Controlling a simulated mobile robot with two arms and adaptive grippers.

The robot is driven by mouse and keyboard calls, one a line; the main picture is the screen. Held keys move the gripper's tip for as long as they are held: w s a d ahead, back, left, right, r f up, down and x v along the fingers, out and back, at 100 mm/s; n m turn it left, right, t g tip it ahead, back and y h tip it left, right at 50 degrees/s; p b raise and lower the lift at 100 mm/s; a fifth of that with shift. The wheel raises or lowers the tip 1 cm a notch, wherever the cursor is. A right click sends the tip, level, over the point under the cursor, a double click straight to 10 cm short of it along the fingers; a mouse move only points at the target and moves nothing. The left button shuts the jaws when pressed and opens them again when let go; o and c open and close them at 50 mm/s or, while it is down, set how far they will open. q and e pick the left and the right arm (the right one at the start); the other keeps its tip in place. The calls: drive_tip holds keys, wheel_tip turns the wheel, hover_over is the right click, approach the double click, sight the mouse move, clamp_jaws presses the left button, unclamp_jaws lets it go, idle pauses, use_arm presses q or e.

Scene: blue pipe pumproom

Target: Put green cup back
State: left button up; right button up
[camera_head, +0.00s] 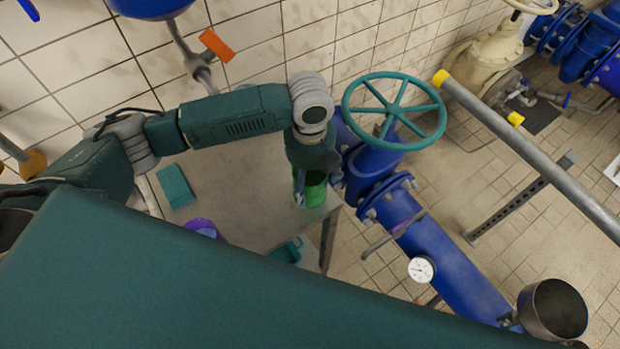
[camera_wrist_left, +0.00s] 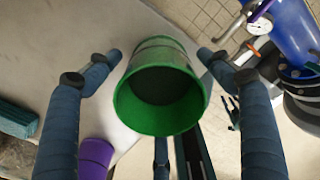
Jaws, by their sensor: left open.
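The green cup (camera_head: 315,194) is near the right corner of a grey table (camera_head: 240,190). In the left wrist view the green cup (camera_wrist_left: 160,105) has its open mouth facing the camera and lies between the two fingers. My left gripper (camera_head: 317,186) is open around it. In the left wrist view the fingers of my left gripper (camera_wrist_left: 159,56) stand apart on either side, with a visible gap at each side. I cannot tell whether the cup's base rests on the table. My right gripper is not in view.
A purple cup (camera_head: 201,228) and a teal block (camera_head: 176,186) are on the table. A teal item (camera_head: 288,251) shows near its front edge. A blue pipe (camera_head: 440,258) with a teal handwheel (camera_head: 394,110) and a gauge (camera_head: 421,269) stands close on the right. A tiled wall is behind.

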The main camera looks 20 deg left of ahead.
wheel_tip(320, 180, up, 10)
drive_tip(key=p, duration=1)
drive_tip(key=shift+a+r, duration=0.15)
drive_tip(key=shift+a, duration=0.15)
